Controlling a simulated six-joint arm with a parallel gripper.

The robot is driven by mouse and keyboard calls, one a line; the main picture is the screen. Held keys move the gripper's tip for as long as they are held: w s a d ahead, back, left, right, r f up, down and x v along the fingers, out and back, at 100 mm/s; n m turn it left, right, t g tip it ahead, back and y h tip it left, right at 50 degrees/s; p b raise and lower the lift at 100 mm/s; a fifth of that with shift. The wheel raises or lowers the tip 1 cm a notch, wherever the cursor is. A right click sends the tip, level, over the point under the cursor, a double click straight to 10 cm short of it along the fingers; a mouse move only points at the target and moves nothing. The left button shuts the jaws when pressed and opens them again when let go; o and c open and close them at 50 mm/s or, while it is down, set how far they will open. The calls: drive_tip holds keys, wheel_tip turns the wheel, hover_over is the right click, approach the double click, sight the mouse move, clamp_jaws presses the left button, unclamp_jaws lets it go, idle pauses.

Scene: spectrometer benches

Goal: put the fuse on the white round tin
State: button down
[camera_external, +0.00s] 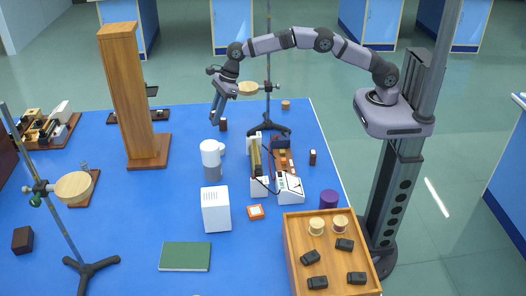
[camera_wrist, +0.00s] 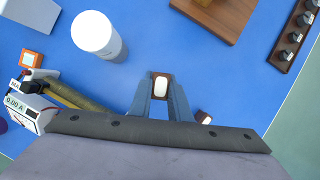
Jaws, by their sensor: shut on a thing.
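The fuse (camera_wrist: 160,87), a small brown piece with a white rounded middle, sits between the fingertips of my gripper (camera_wrist: 160,92) in the wrist view. My gripper (camera_external: 216,120) is shut on it, above the blue bench behind the white round tin. The white round tin (camera_external: 209,152) stands upright in the external view, with a grey lower part. It also shows at the upper left of the wrist view (camera_wrist: 95,36), apart from the fuse. A small dark block (camera_external: 223,126) shows by the fingertips; I cannot tell whether it is the held fuse.
A tall wooden post (camera_external: 128,95) stands left of my gripper. A retort stand (camera_external: 268,110) is at the right. A meter (camera_external: 289,188) with wires and a white box (camera_external: 215,210) are nearer. A wooden tray (camera_external: 300,280) is front right.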

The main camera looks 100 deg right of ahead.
drive_tip(key=shift+f+p, duration=1.3)
drive_tip(key=shift+f, duration=3.75)
drive_tip(key=shift+f, duration=0.15)
drive_tip(key=c, duration=1.7)
unclamp_jaws()
drive_tip(key=shift+o, duration=0.2)
drive_tip(key=b+v, duration=0.2)
drive_tip(key=v, duration=1)
drive_tip(key=shift+b, duration=0.4)
drive_tip(key=shift+s, duration=0.15)
